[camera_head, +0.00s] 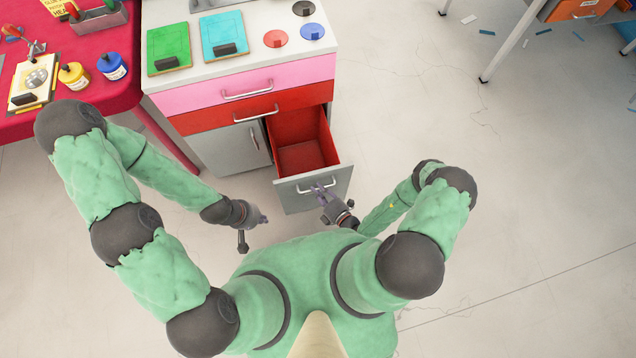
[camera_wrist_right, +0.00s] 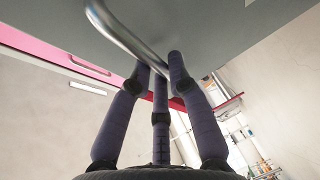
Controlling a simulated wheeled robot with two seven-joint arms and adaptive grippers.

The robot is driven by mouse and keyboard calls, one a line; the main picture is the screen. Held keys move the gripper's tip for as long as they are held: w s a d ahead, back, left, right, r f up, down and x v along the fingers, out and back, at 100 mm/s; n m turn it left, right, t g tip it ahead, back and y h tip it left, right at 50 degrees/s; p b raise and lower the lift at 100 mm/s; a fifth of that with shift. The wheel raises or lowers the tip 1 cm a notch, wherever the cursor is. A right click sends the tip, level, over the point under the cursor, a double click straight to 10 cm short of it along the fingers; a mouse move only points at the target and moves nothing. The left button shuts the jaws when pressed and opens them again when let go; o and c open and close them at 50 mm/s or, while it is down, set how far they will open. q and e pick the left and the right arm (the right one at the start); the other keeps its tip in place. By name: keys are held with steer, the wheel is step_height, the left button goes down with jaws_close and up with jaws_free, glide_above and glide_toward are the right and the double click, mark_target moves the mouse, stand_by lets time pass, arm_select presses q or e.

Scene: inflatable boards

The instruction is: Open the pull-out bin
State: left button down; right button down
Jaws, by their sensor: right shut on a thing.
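The pull-out bin (camera_head: 300,160) is a red-lined box with a grey front, standing out from the lower right of the cabinet; its inside looks empty. Its metal handle (camera_head: 316,187) is on the grey front. My right gripper (camera_head: 324,190) is at this handle, its fingers shut on it. In the right wrist view the purple fingers (camera_wrist_right: 165,70) meet the curved metal handle (camera_wrist_right: 125,35) below the grey front. My left gripper (camera_head: 258,217) hangs empty, left of the bin and apart from the cabinet; its finger opening is too small to tell.
The cabinet (camera_head: 205,140) has pink and red drawers and a grey door left of the bin. Boards and round discs lie on its white top. A red table (camera_head: 95,118) stands at the left.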

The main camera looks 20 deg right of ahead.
steer(key=c, duration=1.1)
jaws_free()
steer(key=shift+c, duration=0.2)
steer(key=v, duration=1.2)
